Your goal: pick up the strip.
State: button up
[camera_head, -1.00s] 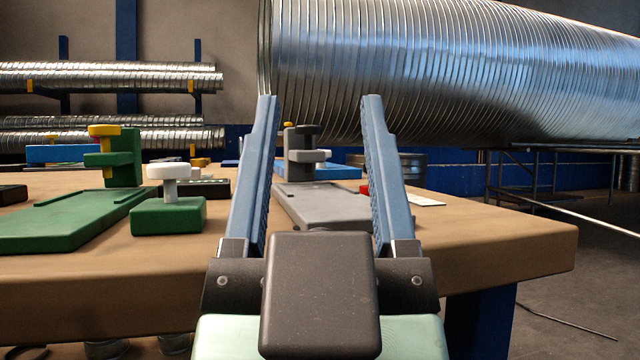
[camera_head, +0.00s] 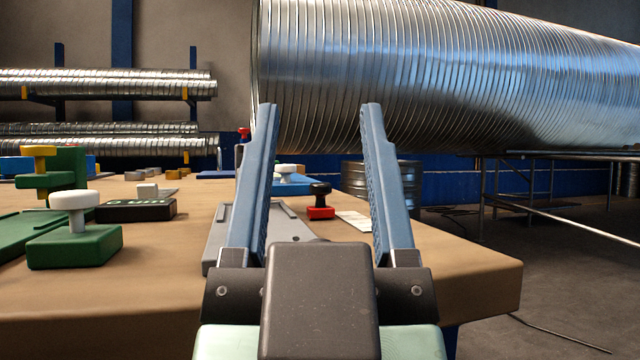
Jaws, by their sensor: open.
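My gripper (camera_head: 320,108) is open in the head view, its two blue fingers well apart and pointing away over the table. Nothing is held between them. I cannot single out a strip with certainty. A thin white flat piece (camera_head: 354,220) lies on the table, seen between the fingers, with its right end close to or behind the right finger. A grey plate with raised rails (camera_head: 290,228) lies behind the fingers, partly hidden by the left finger and gripper body.
The brown table (camera_head: 440,258) ends at the right. A red block with black knob (camera_head: 320,208), a green block with white knob (camera_head: 75,246) and a black box (camera_head: 136,210) stand on it. A large spiral duct (camera_head: 450,80) rests on a stand behind.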

aim_at(151, 190)
jog(key=k+j, duration=0.15)
jog(key=j, duration=0.2)
jog(key=k+j, duration=0.2)
jog(key=j, duration=0.15)
jog(key=k+j, duration=0.15)
jog(key=j, duration=0.2)
jog(key=k+j, duration=0.15)
jog(key=j, duration=0.25)
